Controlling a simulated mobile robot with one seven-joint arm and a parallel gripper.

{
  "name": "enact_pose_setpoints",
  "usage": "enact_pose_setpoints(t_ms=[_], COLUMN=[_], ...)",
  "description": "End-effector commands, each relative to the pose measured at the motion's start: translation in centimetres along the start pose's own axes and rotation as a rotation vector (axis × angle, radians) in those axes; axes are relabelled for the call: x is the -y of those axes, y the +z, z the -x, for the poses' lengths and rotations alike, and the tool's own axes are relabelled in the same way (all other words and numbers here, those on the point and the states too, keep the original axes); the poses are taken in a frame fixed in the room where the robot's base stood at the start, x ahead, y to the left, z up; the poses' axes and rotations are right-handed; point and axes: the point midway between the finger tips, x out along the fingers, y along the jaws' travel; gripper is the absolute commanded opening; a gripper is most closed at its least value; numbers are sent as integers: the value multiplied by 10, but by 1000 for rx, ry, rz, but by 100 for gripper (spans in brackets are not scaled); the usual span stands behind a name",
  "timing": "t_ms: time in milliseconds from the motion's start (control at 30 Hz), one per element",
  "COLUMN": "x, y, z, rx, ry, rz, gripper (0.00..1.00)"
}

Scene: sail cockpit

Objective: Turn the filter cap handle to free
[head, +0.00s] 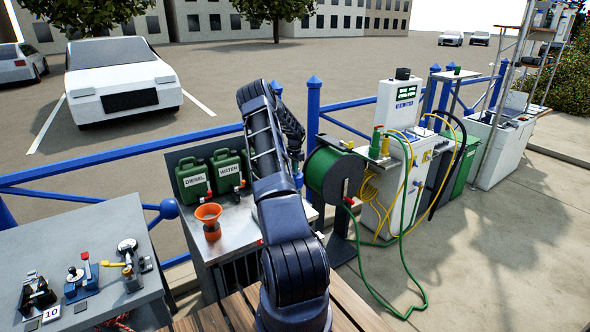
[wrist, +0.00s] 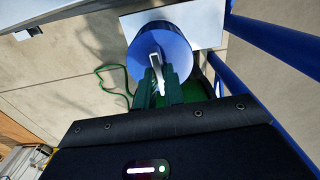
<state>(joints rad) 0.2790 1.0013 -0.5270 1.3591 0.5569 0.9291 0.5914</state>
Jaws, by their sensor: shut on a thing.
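In the wrist view a round blue cap (wrist: 177,45) shows, with a pale metal handle (wrist: 155,61) across its face. My gripper (wrist: 158,76) reaches up to the cap, and its two dark green fingers stand on either side of the handle, shut on it. The handle looks close to upright in this view, slightly tilted. In the head view my arm hides the gripper, and I cannot make out the cap there.
A white surface (wrist: 205,27) lies behind the cap, with blue rails (wrist: 275,42) to the right. A green hose reel (head: 334,176) stands right of my arm. Green canisters (head: 194,180) and an orange funnel (head: 209,222) are to its left.

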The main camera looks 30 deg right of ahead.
Motion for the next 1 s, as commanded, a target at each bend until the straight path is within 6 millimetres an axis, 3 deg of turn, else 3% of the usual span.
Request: enact_pose_setpoints(t_ms=[267, 1000], x=[0, 0], y=[-1, 0], z=[1, 0], rx=[0, 1], ry=[-2, -2], rz=[167, 866], gripper=[0, 0])
